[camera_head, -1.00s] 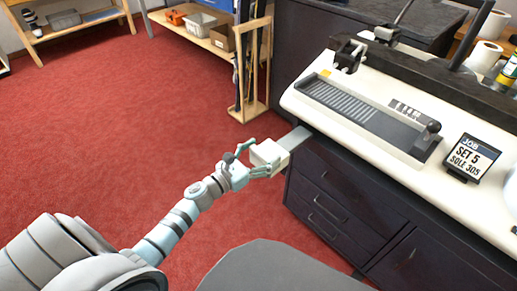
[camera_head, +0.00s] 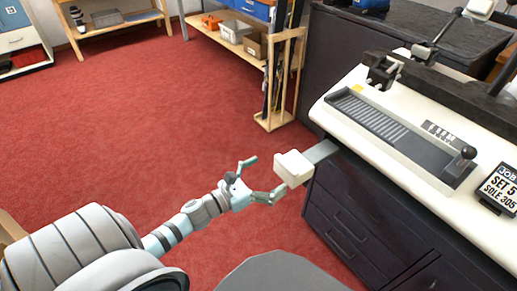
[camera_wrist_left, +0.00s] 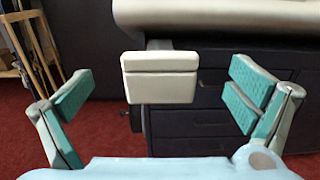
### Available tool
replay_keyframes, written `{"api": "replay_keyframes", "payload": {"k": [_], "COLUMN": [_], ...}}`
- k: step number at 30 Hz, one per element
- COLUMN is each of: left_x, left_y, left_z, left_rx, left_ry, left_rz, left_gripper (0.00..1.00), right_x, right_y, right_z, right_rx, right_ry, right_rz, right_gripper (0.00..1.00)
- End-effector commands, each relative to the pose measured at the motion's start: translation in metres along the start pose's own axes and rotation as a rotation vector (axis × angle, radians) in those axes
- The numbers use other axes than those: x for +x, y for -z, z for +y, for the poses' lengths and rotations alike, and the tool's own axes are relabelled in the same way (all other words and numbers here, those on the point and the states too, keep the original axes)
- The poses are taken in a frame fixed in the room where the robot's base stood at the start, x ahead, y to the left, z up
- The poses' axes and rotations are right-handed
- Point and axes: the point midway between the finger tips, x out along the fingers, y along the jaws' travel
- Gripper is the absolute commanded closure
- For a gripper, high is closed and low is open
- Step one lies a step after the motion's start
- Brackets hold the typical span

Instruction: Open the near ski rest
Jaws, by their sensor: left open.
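The near ski rest is a white block (camera_head: 293,168) on a flat grey arm (camera_head: 321,151) that sticks out from the bench's near left edge, in the head view. My left gripper (camera_head: 267,175) is open and empty, just left of the block. In the left wrist view the block (camera_wrist_left: 160,77) stands ahead, centred between the spread teal fingers (camera_wrist_left: 162,90), with a gap on each side. One fingertip appears close to the block's lower left corner in the head view; I cannot tell whether it touches. My right gripper is not in view.
The cream bench top (camera_head: 333,112) carries a long grey slotted tray, clamps and a job sign (camera_head: 497,188). Dark drawers (camera_head: 350,225) stand below its edge. A wooden rack (camera_head: 285,85) stands behind. The red floor (camera_head: 130,120) at left is open.

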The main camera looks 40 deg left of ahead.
Motion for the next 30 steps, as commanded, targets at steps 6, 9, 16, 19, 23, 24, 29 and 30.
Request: {"api": "replay_keyframes", "payload": {"k": [6, 9, 16, 19, 23, 24, 29, 30], "left_x": [-0.044, -0.051, -0.052, -0.051, -0.051, -0.051, -0.051, -0.053], "left_y": [0.001, 0.000, 0.000, 0.000, 0.000, 0.000, 0.004, 0.013], "left_z": [-0.001, 0.000, 0.000, 0.000, 0.000, 0.000, 0.003, 0.009], "left_rx": [0.001, -0.001, 0.000, 0.000, -0.001, -0.002, -0.212, -0.354], "left_ry": [0.003, 0.000, -0.001, -0.001, -0.001, -0.001, -0.016, -0.043], "left_rz": [0.003, 0.000, -0.001, -0.001, -0.001, -0.001, 0.016, 0.043], "left_gripper": [0.00, 0.00, 0.00, 0.00, 0.00, 0.00, 0.00, 0.00], "right_x": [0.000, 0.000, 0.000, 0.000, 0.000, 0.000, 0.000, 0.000], "right_y": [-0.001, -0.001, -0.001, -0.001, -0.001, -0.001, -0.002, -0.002], "right_z": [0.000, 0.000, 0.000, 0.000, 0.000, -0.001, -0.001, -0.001], "right_rx": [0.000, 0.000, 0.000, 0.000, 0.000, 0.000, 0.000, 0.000], "right_ry": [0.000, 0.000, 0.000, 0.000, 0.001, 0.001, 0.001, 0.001], "right_rz": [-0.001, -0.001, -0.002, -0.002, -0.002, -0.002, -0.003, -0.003], "right_gripper": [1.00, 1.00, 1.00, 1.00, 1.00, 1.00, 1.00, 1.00]}}
